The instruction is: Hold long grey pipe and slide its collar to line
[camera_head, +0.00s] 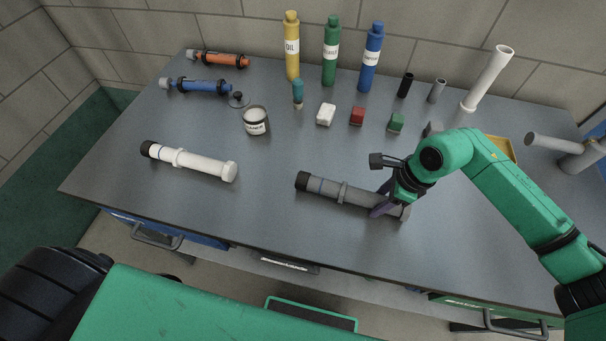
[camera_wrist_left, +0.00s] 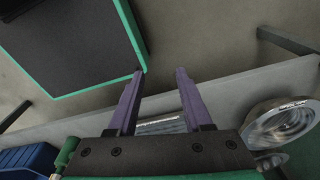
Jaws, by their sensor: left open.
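The long grey pipe (camera_head: 359,197) lies on the table near its front edge, with a black cap (camera_head: 302,181) at its left end. A blue line (camera_head: 320,185) runs round it near the cap. The grey collar (camera_head: 342,191) sits right of the line, apart from it. My right gripper (camera_head: 381,208) is at the pipe's right part, its purple fingers at the pipe and partly hidden; whether they are closed on it is unclear. My left gripper (camera_wrist_left: 160,72) is open and empty in the left wrist view, above the floor; it is outside the head view.
A white pipe (camera_head: 205,165) with a collar lies to the left. Orange (camera_head: 218,58) and blue (camera_head: 203,86) pipes lie at the back left. The table between the white and grey pipes is clear.

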